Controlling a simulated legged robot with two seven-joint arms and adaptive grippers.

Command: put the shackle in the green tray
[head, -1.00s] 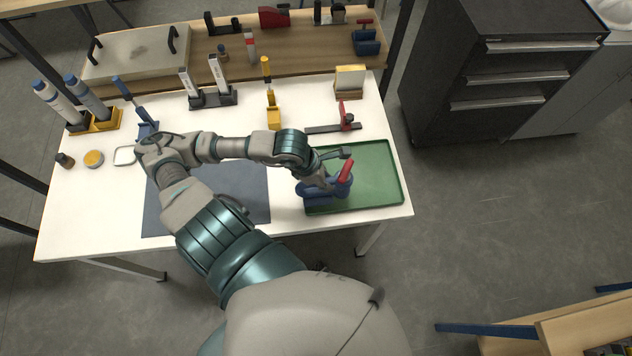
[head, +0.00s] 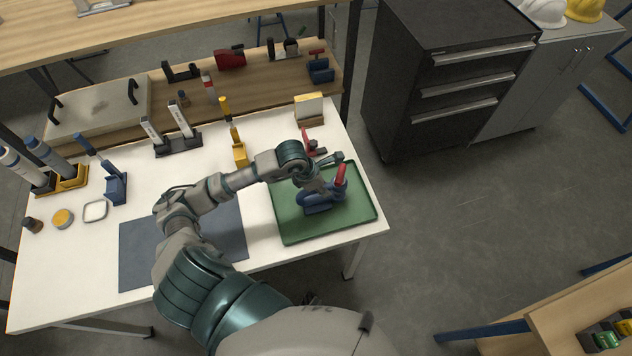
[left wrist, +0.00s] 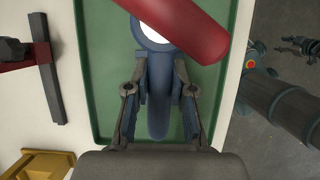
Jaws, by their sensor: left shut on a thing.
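The shackle has a blue bow (head: 322,205) and a red pin (head: 341,174). In the head view it is over the green tray (head: 292,234), within its outline. My left gripper (head: 320,190) is shut on the blue bow. In the left wrist view the fingers (left wrist: 159,98) flank the blue bow (left wrist: 159,70), and the red pin (left wrist: 185,25) crosses the top. The green tray (left wrist: 97,90) shows beneath and around it. I cannot tell whether the shackle touches the tray floor.
A red-and-black clamp (head: 309,144) lies just behind the tray. A yellow holder with a pale block (head: 309,108) stands farther back. A grey-blue mat (head: 140,255) lies left of the tray. Dark drawers (head: 440,90) stand beyond the table's right end.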

